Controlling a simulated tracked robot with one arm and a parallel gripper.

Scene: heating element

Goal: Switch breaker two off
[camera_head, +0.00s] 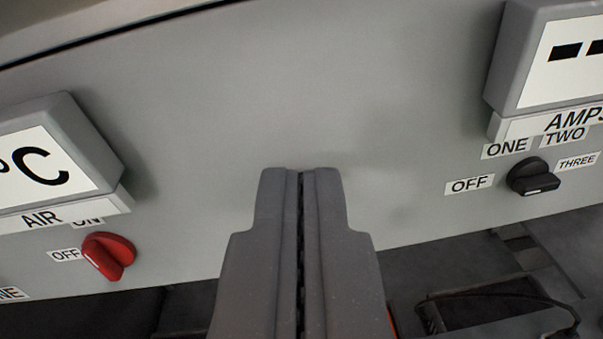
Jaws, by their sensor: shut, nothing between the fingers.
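My gripper (300,175) is shut and empty, in the lower middle of the view, in front of a grey panel (300,110). A red rotary knob (108,256) with ON and OFF labels is at the lower left, under a display marked AIR. The edge of another label ending in "NE" shows at the far lower left. A black rotary selector (532,177) with OFF, ONE, TWO and THREE labels is at the right, under a display marked AMPS. My gripper is apart from both knobs. No label reading breaker two is in view.
A °C display box (50,160) sticks out of the panel at left, and an AMPS display box (550,55) at upper right. The panel between them is bare. Below its lower edge are dark recesses and a cable (500,296) at lower right.

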